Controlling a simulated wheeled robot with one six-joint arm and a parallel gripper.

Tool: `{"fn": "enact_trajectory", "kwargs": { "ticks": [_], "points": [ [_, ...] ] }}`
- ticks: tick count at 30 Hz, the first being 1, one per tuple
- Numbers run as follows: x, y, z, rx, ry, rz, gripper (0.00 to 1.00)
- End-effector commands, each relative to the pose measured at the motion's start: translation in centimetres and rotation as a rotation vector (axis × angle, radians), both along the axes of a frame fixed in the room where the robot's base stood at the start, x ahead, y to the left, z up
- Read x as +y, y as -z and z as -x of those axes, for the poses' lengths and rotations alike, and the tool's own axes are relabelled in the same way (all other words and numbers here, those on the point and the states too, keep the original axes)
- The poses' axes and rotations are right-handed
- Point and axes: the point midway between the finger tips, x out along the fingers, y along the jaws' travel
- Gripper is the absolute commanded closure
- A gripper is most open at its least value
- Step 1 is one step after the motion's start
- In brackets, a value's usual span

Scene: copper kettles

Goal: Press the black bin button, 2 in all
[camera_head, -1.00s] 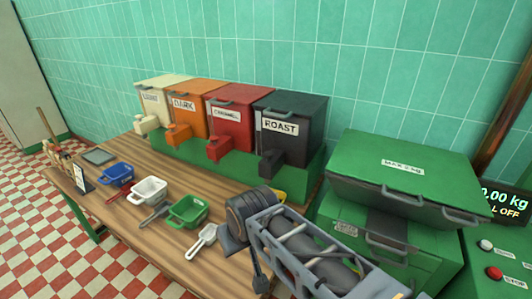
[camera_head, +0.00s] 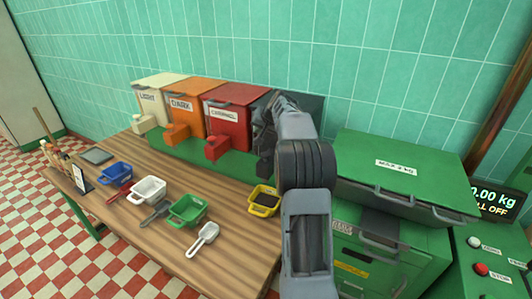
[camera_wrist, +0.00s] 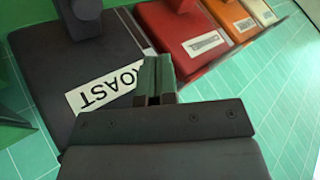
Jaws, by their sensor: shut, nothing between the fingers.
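The black bin (camera_head: 313,106) labelled ROAST stands at the right end of the bin row, mostly hidden behind my arm in the head view. In the wrist view its black front (camera_wrist: 50,70) fills the left, with the white label (camera_wrist: 100,92) upside down. A black block (camera_wrist: 82,16) sticks out from that front at the top left; I cannot tell whether it is the button. My gripper (camera_wrist: 156,72) is shut and empty, in front of the label and apart from the block in the picture.
Red (camera_head: 228,118), orange (camera_head: 186,105) and cream (camera_head: 150,101) bins stand to the left. A green cabinet (camera_head: 395,170) stands at the right.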

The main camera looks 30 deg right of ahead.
Motion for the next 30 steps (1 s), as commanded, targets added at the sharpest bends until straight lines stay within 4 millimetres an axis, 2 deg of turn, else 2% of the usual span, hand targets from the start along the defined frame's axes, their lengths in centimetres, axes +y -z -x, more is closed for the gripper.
{"fn": "enact_trajectory", "kwargs": {
  "ticks": [1,3,8,23,30],
  "points": [
    [-1.5,0.4,-0.4,-0.009,0.018,-0.009,1.0],
    [-2.8,0.8,-0.9,-0.025,0.035,-0.018,1.0],
    [-4.4,1.3,-1.3,-0.043,0.054,-0.027,1.0],
    [-4.7,1.5,-1.4,-0.046,0.057,-0.029,1.0],
    [-4.7,2.6,-1.3,-0.043,0.058,-0.03,1.0]
  ]
}}
